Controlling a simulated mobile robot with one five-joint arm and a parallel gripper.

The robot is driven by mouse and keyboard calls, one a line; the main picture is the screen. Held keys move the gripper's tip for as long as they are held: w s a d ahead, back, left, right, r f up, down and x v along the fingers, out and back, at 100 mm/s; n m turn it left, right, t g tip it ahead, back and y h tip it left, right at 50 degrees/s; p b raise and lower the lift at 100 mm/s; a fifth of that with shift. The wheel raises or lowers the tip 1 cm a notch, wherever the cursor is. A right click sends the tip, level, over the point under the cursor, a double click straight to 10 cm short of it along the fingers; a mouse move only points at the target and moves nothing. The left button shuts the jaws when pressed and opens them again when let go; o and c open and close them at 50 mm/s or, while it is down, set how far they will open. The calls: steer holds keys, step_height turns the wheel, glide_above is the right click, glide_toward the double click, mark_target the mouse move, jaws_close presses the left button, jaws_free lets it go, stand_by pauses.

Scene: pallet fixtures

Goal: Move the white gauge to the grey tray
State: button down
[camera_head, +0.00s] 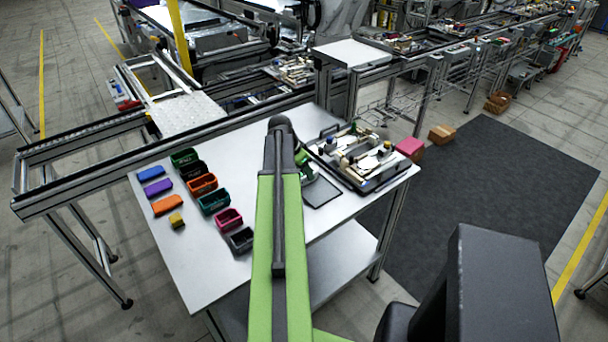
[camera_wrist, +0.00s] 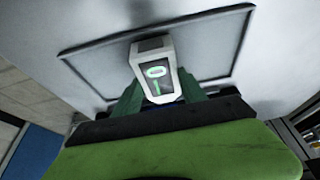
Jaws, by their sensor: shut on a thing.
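The white gauge (camera_wrist: 139,58), with a dark top and a green-lit display, is between the green fingers of my gripper (camera_wrist: 160,97) in the wrist view. My gripper is shut on it. The flat grey tray (camera_wrist: 222,64) with a thin raised rim lies behind the gauge in that view. I cannot tell whether the gauge touches it. In the head view the tray (camera_head: 321,193) lies on the table, right of my green arm. My gripper (camera_head: 306,172) is at its upper left edge there, partly hidden by the arm, and the gauge cannot be made out.
A fixture pallet (camera_head: 376,183) with several parts stands on the table just beyond the tray. Several coloured bins (camera_head: 203,185) and blocks (camera_head: 167,205) stand left of my arm. Bare table (camera_head: 345,210) lies in front of the tray.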

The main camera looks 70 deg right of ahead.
steer(key=c, duration=0.7)
jaws_free()
steer(key=shift+f, duration=0.1)
steer(key=shift+o, duration=0.2)
steer(key=p+v, duration=1.1)
steer(key=v, duration=0.1)
steer(key=shift+s, duration=0.1)
